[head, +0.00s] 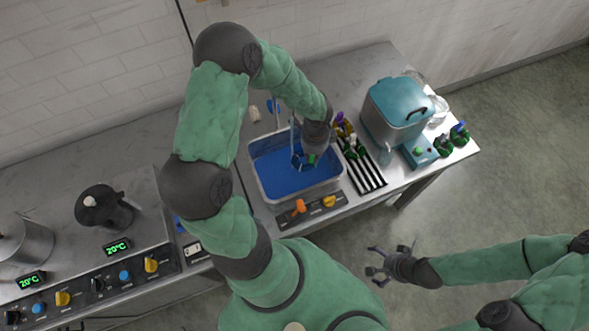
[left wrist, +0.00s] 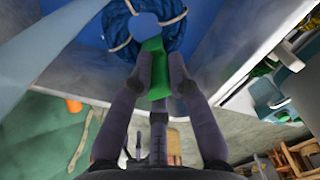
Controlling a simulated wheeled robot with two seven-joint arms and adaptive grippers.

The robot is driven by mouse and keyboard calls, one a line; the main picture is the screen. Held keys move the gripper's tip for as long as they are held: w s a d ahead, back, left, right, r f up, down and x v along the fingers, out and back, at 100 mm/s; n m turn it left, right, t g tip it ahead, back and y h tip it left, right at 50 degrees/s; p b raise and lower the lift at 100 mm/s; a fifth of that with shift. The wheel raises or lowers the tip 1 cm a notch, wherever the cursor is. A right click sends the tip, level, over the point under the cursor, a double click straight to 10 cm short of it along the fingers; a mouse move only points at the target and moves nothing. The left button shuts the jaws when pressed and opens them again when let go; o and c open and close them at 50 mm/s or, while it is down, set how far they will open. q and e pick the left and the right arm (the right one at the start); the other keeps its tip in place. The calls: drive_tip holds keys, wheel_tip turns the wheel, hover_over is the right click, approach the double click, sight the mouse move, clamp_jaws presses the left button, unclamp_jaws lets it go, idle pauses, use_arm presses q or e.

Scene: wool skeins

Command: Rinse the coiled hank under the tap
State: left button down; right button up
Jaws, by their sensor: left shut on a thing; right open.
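The coiled hank (left wrist: 158,28) is a blue ring with pale ties. A green piece (left wrist: 155,68) joins it, and my left gripper (left wrist: 158,72) is shut on that piece. In the head view the hank (head: 298,161) hangs over the blue-filled sink (head: 262,186), partly hidden by my left gripper (head: 309,156). The tap (head: 278,112) stands at the sink's back edge. A pale translucent band (left wrist: 70,45), perhaps water, runs left of the hank in the left wrist view; I cannot tell whether they touch. My right gripper (head: 388,263) is open and empty, off the counter's front.
A dark rack with pale slots (head: 365,172) lies right of the sink. Beyond it stand a teal-lidded vat (head: 396,108) and small green-and-black items (head: 452,138). A dark pot (head: 104,208) stands left.

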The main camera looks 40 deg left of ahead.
idle(0.4)
use_arm(q)
drive_tip(key=shift+f+b, duration=0.35)
drive_tip(key=shift+d, duration=0.1)
drive_tip(key=shift+w+d+r+p, duration=0.3)
drive_tip(key=shift+d+r, duration=0.25)
drive_tip(key=shift+d, duration=0.15)
drive_tip(key=shift+w+d+r+p, duration=0.15)
drive_tip(key=shift+d+r+p, duration=0.15)
drive_tip(key=shift+d+r, duration=0.3)
idle(0.9)
wheel_tip(320, 180, up, 6)
drive_tip(key=p, duration=0.4)
drive_tip(key=shift+f+p, duration=0.1)
drive_tip(key=shift+p, duration=0.3)
